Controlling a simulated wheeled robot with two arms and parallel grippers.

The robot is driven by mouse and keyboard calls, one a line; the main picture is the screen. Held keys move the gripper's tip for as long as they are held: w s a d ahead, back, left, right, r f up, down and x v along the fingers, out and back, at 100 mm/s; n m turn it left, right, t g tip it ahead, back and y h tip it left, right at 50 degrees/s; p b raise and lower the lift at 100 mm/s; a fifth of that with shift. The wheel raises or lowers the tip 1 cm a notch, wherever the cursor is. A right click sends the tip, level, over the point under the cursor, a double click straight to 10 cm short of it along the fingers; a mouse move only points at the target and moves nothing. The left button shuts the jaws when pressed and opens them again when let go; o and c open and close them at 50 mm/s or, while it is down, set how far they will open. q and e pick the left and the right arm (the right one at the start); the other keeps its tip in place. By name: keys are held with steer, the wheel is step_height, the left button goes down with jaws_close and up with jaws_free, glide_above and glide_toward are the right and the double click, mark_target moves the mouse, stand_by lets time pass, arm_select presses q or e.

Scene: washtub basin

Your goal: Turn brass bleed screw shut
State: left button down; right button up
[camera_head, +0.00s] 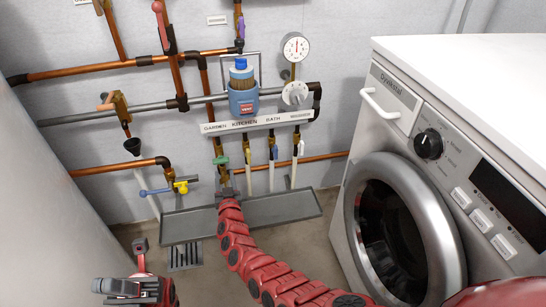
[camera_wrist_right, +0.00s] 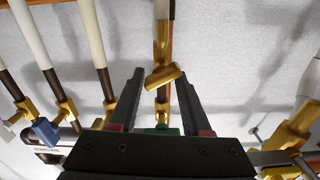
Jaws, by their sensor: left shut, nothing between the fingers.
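A brass fitting with a short slanted stub, which I take for the brass bleed screw (camera_wrist_right: 164,77), shows in the right wrist view on an upright pipe. My right gripper (camera_wrist_right: 159,82) has its two dark fingers apart, one on each side of it. Whether a finger touches it I cannot tell. In the head view my right gripper (camera_head: 228,190) is small, low under the green-handled valve (camera_head: 221,160), and the screw is hard to make out. My left gripper (camera_head: 140,246) is shut and empty at the lower left, away from the pipes.
Blue- and white-handled valves hang beside the green one under a labelled strip (camera_head: 257,122). A grey tray (camera_head: 281,208) lies below. A white washing machine (camera_head: 450,60) stands at the right. A floor grate (camera_head: 185,256) is at the left, with some bare floor around it.

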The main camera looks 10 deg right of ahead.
steer(key=shift+a+r+n, duration=0.15)
steer(key=shift+n, duration=0.55)
steer(key=s+p, duration=0.7)
steer(key=s, duration=1)
steer(key=s+d+r+m+t+h+p, duration=0.1)
steer(key=s+d+r+t+h+p, duration=0.1)
steer(key=d+r+p, duration=0.4)
steer(key=s+d+r+m+t+h+p, duration=0.2)
steer(key=d+r+p, duration=0.4)
steer(key=r, duration=1.1)
steer(key=shift+s+d+r+h+p, duration=0.2)
steer(key=shift+h+p, duration=0.4)
steer(key=shift+p, duration=0.35)
